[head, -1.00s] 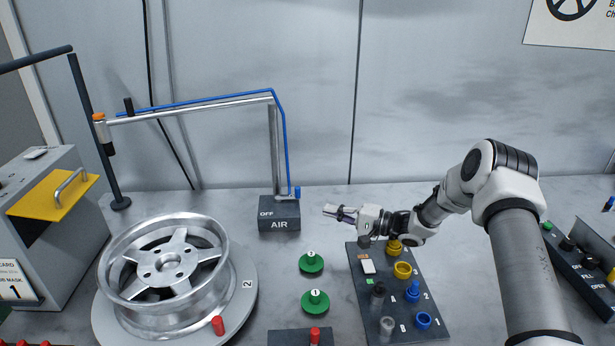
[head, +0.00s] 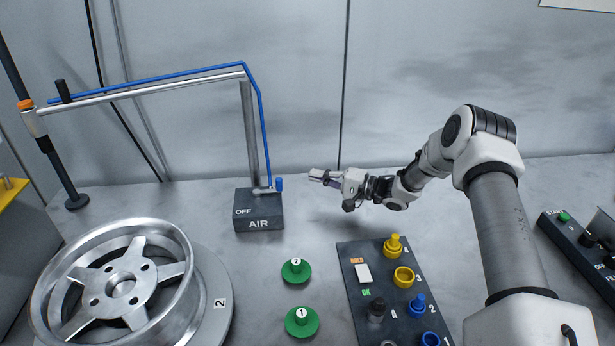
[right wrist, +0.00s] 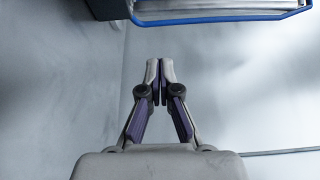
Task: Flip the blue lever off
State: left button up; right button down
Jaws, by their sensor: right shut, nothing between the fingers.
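The blue lever (head: 279,184) stands upright at the right end of a short metal pipe on the dark AIR box (head: 259,212). The box carries the word OFF at its upper left. My right gripper (head: 311,175) is shut and empty, a short way to the right of the lever and slightly higher in the head view, apart from it. Its closed fingertips (right wrist: 160,62) show in the right wrist view, where the lever itself cannot be made out. My left gripper is not in view.
A metal post with an arm and blue hose (head: 262,120) rises from the AIR box. A silver wheel (head: 120,285) lies at left. Green knobs (head: 296,271) and a dark panel with pegs (head: 380,300) are in front. The bench between box and panel is clear.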

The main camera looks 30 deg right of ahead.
jog(key=x, duration=0.4)
jog(key=p+x, duration=0.1)
jog(key=x, duration=0.3)
jog(key=shift+a+r, duration=0.2)
jog(key=shift+a, duration=0.3)
jog(key=s+a, duration=0.1)
jog(key=s+p, duration=0.1)
jog(key=s, duration=0.1)
jog(key=shift+s+a+p, duration=0.15)
jog(key=shift+a+p, duration=0.15)
jog(key=shift+a, duration=0.1)
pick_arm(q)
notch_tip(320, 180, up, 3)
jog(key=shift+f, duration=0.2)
pick_arm(e)
jog(key=shift+f, duration=0.15)
jog(key=shift+w, duration=0.2)
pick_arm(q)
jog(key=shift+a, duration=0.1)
pick_arm(e)
jog(key=shift+s+h, duration=0.2)
jog(key=shift+h, duration=0.1)
